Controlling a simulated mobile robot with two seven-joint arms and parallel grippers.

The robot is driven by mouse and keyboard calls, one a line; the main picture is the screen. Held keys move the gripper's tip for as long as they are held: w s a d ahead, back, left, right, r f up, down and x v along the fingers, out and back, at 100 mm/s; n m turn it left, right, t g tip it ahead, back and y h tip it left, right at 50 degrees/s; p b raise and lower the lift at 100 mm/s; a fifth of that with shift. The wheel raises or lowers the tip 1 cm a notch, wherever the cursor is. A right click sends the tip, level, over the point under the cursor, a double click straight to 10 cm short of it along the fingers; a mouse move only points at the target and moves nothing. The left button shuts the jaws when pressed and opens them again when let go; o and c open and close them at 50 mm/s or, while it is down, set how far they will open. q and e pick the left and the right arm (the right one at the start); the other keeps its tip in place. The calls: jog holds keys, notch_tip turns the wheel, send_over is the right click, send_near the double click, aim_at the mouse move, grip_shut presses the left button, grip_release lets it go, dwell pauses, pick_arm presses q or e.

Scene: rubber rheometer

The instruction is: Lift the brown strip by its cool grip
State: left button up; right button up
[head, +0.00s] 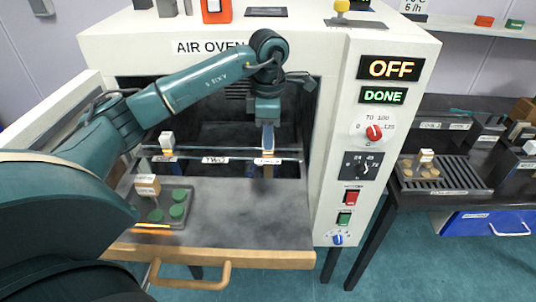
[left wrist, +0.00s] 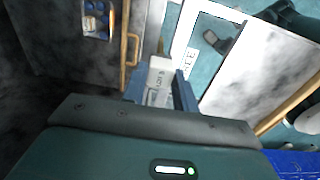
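My left arm reaches into the open air oven (head: 330,150) in the head view, and its gripper (head: 268,146) points down over the rack bar at the right. In the left wrist view the fingers of my left gripper (left wrist: 160,95) stand close on both sides of a white lettered block (left wrist: 159,76), which looks like the cool grip, and appear shut on it. A thin brown end, probably the brown strip (left wrist: 160,47), shows just beyond the block. In the head view the hanging strip is mostly hidden by gripper, label and shadow. My right gripper is not in view.
Another white grip (head: 167,141) stands on the rack at the left. The lowered oven door (head: 250,225) holds a tray with green discs (head: 178,211). The control panel reads OFF and DONE (head: 383,96). A slotted rack (head: 450,176) sits on the right bench.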

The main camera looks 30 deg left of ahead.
pick_arm(q)
jog(key=c, duration=0.5)
notch_tip(320, 180, up, 6)
jog(key=p, duration=0.4)
jog(key=shift+r+p, duration=0.25)
jog(key=shift+p, duration=0.05)
notch_tip(320, 180, up, 2)
jog(key=shift+r+p, duration=0.1)
jog(key=shift+p, duration=0.2)
jog(key=shift+r, duration=1.55)
